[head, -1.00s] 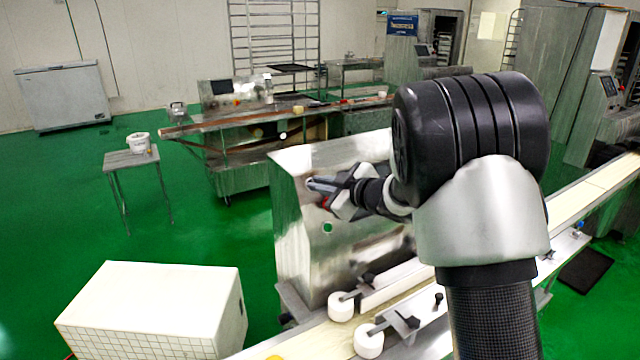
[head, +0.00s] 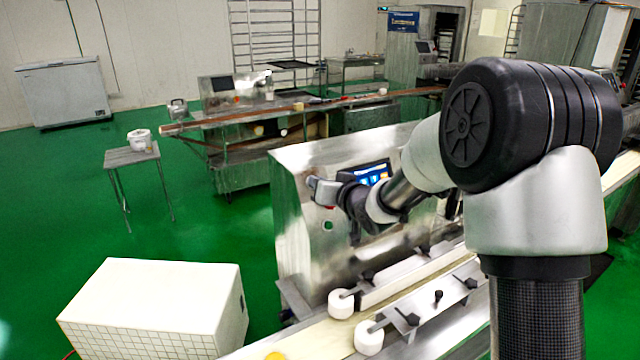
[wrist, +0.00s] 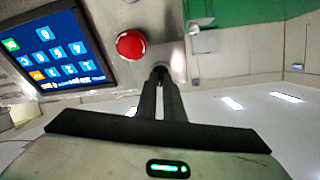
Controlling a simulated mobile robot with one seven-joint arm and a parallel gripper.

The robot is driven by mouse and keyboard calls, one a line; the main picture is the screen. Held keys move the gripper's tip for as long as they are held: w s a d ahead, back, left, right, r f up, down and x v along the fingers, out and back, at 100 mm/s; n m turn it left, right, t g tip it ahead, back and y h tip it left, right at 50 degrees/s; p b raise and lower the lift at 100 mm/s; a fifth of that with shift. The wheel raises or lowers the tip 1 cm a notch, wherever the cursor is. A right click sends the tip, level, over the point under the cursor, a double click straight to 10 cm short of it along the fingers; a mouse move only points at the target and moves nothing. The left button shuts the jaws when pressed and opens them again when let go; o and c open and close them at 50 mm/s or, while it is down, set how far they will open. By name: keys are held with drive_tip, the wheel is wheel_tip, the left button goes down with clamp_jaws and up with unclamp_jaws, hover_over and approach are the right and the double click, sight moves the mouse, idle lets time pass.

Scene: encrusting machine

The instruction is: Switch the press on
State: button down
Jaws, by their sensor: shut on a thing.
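The press is a steel box-shaped machine (head: 300,245) in the middle of the head view. Its lit blue touch screen (head: 374,173) shows behind my arm and also at the upper left of the wrist view (wrist: 53,50). A red mushroom button (wrist: 131,45) sits beside the screen, and a green button (head: 328,226) shows on the press's front. My gripper (wrist: 160,72) is at the panel, just beside the red button. Its narrow fingers are close together on a small dark switch on the panel, mostly hidden by the fingertips. In the head view my gripper (head: 325,190) covers that spot.
A conveyor with white rollers (head: 341,303) runs along the press's near side. A white tiled box (head: 150,300) stands at the front left. A small table (head: 132,158) with a white tub is farther left. The green floor between them is clear.

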drive_tip(key=m+h, duration=0.1)
drive_tip(key=m, duration=0.4)
drive_tip(key=shift+m, duration=0.6)
drive_tip(key=c, duration=1.9)
unclamp_jaws()
drive_tip(key=shift+o, duration=0.2)
drive_tip(key=shift+h, duration=0.3)
drive_tip(key=v, duration=1.7)
drive_tip(key=shift+s+p, duration=0.2)
drive_tip(key=shift+p, duration=0.1)
